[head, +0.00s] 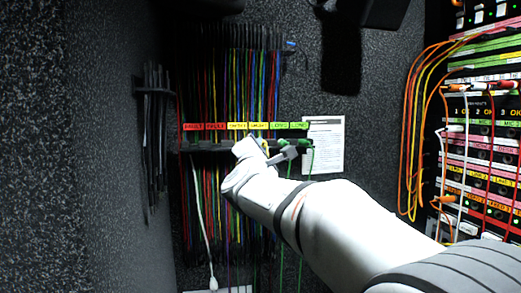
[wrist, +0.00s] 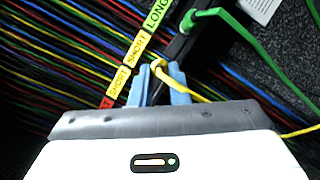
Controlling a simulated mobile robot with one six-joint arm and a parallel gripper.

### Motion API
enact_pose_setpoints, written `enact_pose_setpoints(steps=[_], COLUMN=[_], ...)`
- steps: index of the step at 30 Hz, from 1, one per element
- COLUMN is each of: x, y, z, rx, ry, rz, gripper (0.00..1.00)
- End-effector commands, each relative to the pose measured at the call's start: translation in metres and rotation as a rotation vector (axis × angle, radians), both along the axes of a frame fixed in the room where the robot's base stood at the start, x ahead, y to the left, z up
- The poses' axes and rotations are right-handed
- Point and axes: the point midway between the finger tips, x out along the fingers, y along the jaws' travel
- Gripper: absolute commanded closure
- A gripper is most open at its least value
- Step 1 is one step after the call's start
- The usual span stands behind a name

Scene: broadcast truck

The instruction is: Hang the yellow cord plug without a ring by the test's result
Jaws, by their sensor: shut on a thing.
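The yellow cord plug (wrist: 161,67) is between the blue fingertips of my gripper (wrist: 158,80), which is shut on it. Its yellow cord (wrist: 215,97) runs off to the right in the wrist view. In the head view my gripper (head: 262,148) is at the dark hanger rail (head: 215,146), just under the labels. The rail carries red FAULT labels (head: 205,126), yellow SHORT labels (head: 248,126) and green LONG labels (head: 290,126). In the wrist view the plug is beside the yellow SHORT labels (wrist: 128,60). I cannot tell whether it touches the rail.
Green plugs (head: 304,143) sit at the rail's right end. Many coloured cords hang above and below it. A printed sheet (head: 325,145) is on the wall to the right. A patch rack (head: 480,150) with orange cords stands far right. A white plug (head: 211,278) hangs low.

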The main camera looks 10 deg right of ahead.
Motion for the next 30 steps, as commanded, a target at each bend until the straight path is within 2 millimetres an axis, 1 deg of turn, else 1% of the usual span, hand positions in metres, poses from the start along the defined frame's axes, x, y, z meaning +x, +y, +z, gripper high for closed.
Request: enact_pose_setpoints(steps=[21,22,30], x=[-0.0001,-0.0001,-0.0001], y=[-0.0005,-0.0005,-0.0006], z=[-0.0021,-0.0021,-0.0023], rx=[-0.001,-0.001,-0.001], ry=[0.000,0.000,0.000], rz=[-0.001,-0.001,-0.001], gripper=[1.00,0.83,0.61])
